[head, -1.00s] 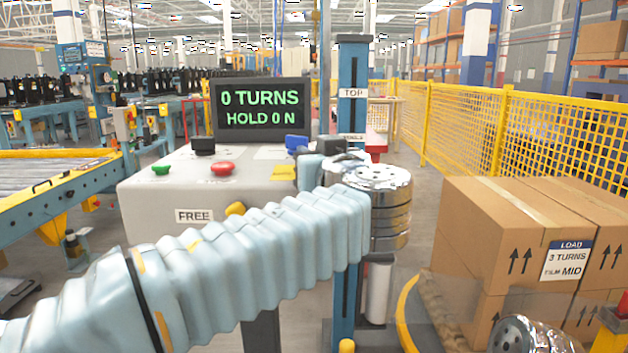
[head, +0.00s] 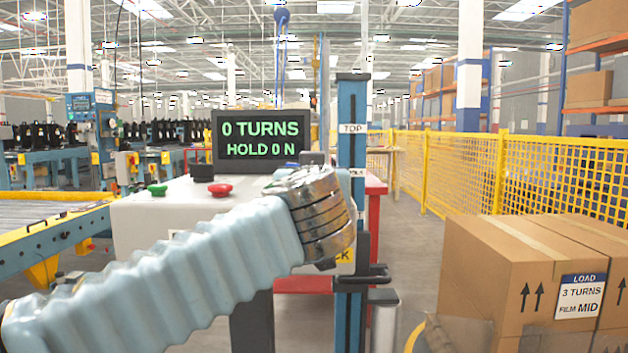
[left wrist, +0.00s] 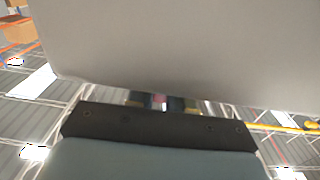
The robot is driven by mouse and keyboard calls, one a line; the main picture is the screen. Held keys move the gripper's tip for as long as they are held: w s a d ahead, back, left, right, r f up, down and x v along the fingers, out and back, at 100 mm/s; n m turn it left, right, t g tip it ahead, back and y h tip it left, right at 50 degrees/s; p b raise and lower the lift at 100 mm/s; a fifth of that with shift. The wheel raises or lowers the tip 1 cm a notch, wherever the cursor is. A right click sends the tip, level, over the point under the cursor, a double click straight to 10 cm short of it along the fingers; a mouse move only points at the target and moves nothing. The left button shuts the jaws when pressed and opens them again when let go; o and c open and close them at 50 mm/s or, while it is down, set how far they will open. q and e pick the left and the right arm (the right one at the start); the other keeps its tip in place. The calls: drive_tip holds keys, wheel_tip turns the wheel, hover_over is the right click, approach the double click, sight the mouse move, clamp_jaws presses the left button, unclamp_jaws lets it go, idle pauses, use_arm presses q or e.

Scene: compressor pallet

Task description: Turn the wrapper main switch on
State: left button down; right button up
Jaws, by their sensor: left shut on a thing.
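The wrapper's console (head: 150,215) stands ahead at centre left, with a black screen (head: 261,140) reading "0 TURNS, HOLD 0 N" in green. My left arm comes in from the left and ends in a metallic wrist in front of the console's right part, which hides the gripper's fingers in the head view. In the left wrist view, my left gripper (left wrist: 162,102) is partly seen, close against a large plain grey surface (left wrist: 190,50). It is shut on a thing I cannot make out. The main switch cannot be made out. My right gripper is not in view.
A green button (head: 157,189), a red button (head: 219,190) and a black knob (head: 203,172) sit on the console top. The blue mast (head: 352,120) stands right of my wrist. Stacked cartons (head: 500,270) are at the right, before a yellow fence (head: 465,175).

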use_arm(q)
drive_tip(key=c, duration=1.1)
unclamp_jaws()
drive_tip(key=s+b, duration=0.2)
drive_tip(key=s, duration=1.2)
drive_tip(key=shift+b, duration=0.35)
drive_tip(key=shift+a, duration=0.1)
